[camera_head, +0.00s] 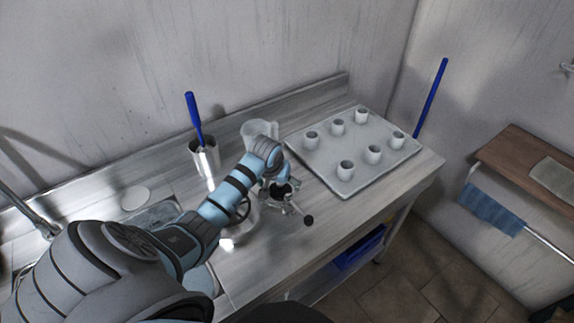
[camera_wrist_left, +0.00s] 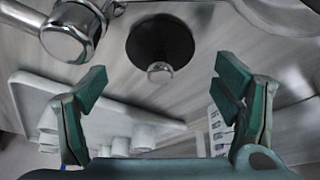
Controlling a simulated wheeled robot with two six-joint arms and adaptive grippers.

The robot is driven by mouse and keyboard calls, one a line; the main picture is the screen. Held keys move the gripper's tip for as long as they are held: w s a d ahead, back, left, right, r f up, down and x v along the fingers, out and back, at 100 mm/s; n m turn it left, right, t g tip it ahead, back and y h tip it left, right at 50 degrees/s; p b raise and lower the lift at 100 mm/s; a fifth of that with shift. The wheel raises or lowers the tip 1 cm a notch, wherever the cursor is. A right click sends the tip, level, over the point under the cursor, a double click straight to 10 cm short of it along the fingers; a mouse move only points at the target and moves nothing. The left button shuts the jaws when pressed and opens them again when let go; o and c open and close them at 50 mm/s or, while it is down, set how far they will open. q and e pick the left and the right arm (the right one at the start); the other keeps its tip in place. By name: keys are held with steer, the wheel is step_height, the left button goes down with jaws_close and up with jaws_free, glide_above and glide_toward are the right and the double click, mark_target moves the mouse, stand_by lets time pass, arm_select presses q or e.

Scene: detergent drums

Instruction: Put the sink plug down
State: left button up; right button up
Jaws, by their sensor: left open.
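The sink plug is a black disc with a shiny metal knob. In the left wrist view the plug (camera_wrist_left: 181,40) shows ahead of my left gripper (camera_wrist_left: 160,85), centred between its two spread fingers and touching neither. In the head view a small dark round shape, which looks like the plug (camera_head: 309,220), is on the metal counter (camera_head: 330,228) just right of my left gripper (camera_head: 288,207). That gripper is open and empty, low over the counter. My right gripper is not in view.
A grey tray (camera_head: 318,168) with several white cups stands at the right of the counter. The counter's front edge is near.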

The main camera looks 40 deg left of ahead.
arm_select(q)
steer(key=shift+x, duration=0.9)
steer(key=shift+a+f, duration=0.15)
steer(key=shift+f, duration=0.15)
steer(key=shift+w, duration=0.1)
steer(key=c, duration=1.3)
steer(key=shift+r, duration=0.15)
